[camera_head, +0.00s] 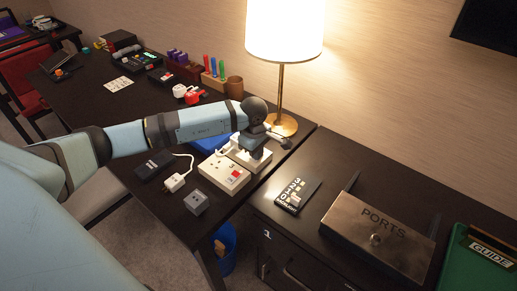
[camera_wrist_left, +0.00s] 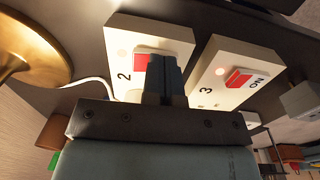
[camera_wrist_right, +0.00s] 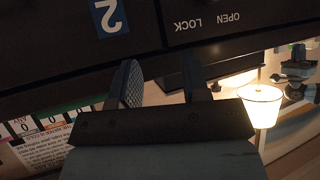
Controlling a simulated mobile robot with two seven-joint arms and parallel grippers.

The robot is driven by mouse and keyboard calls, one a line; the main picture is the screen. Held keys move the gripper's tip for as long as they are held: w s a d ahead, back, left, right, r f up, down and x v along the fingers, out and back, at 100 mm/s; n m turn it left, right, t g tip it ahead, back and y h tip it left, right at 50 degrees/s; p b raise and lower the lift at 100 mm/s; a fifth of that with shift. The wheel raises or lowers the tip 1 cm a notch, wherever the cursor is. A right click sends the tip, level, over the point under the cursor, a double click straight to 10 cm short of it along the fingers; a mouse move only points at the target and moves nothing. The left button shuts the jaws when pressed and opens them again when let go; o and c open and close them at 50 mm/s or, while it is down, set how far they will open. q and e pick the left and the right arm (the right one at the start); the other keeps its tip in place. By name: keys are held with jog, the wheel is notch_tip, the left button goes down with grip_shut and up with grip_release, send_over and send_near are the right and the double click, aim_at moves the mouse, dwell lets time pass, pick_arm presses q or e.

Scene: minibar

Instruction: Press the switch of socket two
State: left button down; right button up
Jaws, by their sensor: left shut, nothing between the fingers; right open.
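Socket two (camera_wrist_left: 176,38) is a white block marked 2 in the left wrist view, with a red switch (camera_wrist_left: 141,62). In the head view socket two (camera_head: 262,164) is partly covered by my left gripper (camera_head: 257,153). My left gripper (camera_wrist_left: 164,68) is shut and empty, its fingertips over the edge of the red switch. I cannot tell whether they touch it. The fingers hide part of the switch. My right gripper (camera_wrist_right: 162,82) is open and empty, in front of a dark panel with a blue 2 label (camera_wrist_right: 110,17); it is not in the head view.
Socket three (camera_wrist_left: 219,97), with a red switch and the word ON, stands close beside socket two. A lamp (camera_head: 281,85) stands behind my left gripper. A white plug (camera_head: 175,183) and a grey cube (camera_head: 196,203) lie nearby. A PORTS box (camera_head: 375,240) is at right.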

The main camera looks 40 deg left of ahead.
dwell(0.3)
pick_arm(q)
jog(key=shift+r, duration=0.4)
jog(key=r+p, duration=0.2)
jog(key=r, duration=0.1)
jog(key=shift+a+r, duration=0.15)
jog(key=shift+a, duration=0.05)
notch_tip(320, 180, up, 4)
jog(key=s, duration=0.1)
notch_tip(320, 180, up, 6)
send_over(254, 160)
jog(key=shift+s, duration=0.2)
pick_arm(e)
jog(key=shift+s+d+r, duration=0.25)
jog(key=shift+s+d, duration=0.25)
jog(key=shift+s, duration=0.05)
pick_arm(q)
jog(key=shift+a, duration=0.1)
